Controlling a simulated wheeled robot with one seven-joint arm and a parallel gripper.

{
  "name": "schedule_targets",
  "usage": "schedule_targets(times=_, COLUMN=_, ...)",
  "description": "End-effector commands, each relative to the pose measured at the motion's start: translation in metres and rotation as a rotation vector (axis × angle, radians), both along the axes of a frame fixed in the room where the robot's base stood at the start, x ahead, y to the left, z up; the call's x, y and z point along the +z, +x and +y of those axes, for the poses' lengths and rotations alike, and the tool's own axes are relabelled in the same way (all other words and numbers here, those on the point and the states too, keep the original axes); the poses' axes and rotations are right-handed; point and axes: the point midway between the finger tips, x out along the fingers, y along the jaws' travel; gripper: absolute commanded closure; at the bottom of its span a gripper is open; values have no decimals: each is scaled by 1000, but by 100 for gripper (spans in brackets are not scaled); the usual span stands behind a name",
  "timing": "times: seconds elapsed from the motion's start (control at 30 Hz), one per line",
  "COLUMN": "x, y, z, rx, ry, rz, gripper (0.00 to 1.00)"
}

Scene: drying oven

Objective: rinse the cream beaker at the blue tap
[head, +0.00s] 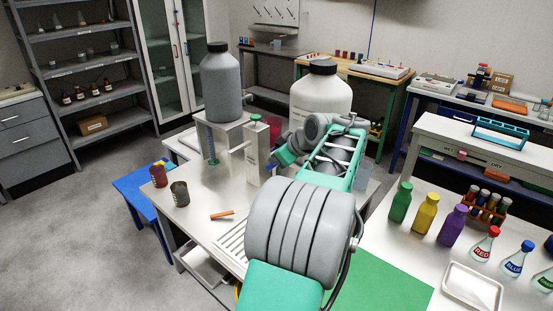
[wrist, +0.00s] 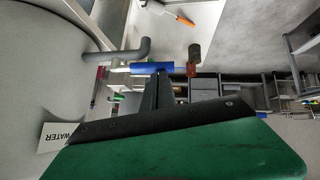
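A white tank with a black cap (head: 321,93) stands behind my arm. In the wrist view a large pale tank (wrist: 50,70) fills the left side, with a "WATER" label (wrist: 62,136) and a grey bent spout (wrist: 130,53).
A grey tank (head: 221,85) stands on a metal stand. A red can (head: 158,176), a dark brown can (head: 180,193) and an orange-handled tool (head: 222,214) are at the left. Coloured bottles (head: 425,213) stand at the right. Grey floor is clear at the left.

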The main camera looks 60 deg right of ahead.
Motion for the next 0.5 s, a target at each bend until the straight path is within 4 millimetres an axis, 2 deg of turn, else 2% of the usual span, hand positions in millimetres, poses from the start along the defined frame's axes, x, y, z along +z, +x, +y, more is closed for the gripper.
schedule_targets(times=0.27, x=2, y=0, z=0, rx=1, ry=-1, rz=-1, gripper=100)
schedule_targets(times=0.37, x=15, y=2, z=1, rx=3, ry=-2, rz=-1, gripper=100)
schedule_targets(times=0.5, x=47, y=4, z=4, rx=10, ry=-2, rz=-2, gripper=100)
